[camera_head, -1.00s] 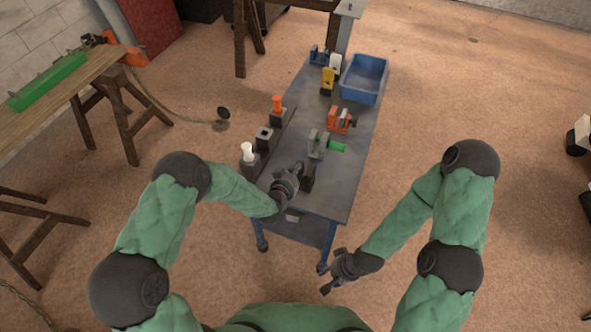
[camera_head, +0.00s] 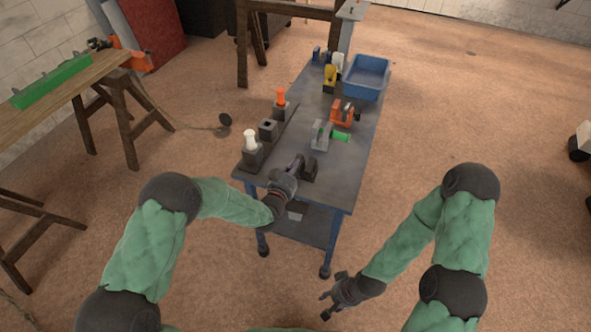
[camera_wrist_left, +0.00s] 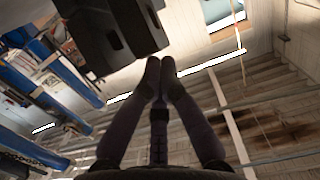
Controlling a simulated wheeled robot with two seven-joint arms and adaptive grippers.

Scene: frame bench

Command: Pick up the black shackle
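A dark, blocky piece (camera_head: 310,170), which looks like the black shackle, stands on the near part of the grey bench (camera_head: 338,185). In the left wrist view a large black piece with a slot (camera_wrist_left: 110,35) fills the upper left. My left gripper (camera_head: 299,160) is just left of the dark piece in the head view. In the left wrist view its two fingertips (camera_wrist_left: 160,64) are together with nothing visible between them. I cannot tell whether they touch the black piece. My right gripper (camera_head: 328,297) is off the bench, low over the floor, with its fingers apart and empty.
A grey clamp with a green handle (camera_head: 322,136) and an orange one (camera_head: 341,112) stand behind the dark piece. White-topped (camera_head: 250,140) and orange-topped (camera_head: 281,97) holders line the left edge. A blue bin (camera_head: 366,78) is at the far right. The bench's near right is clear.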

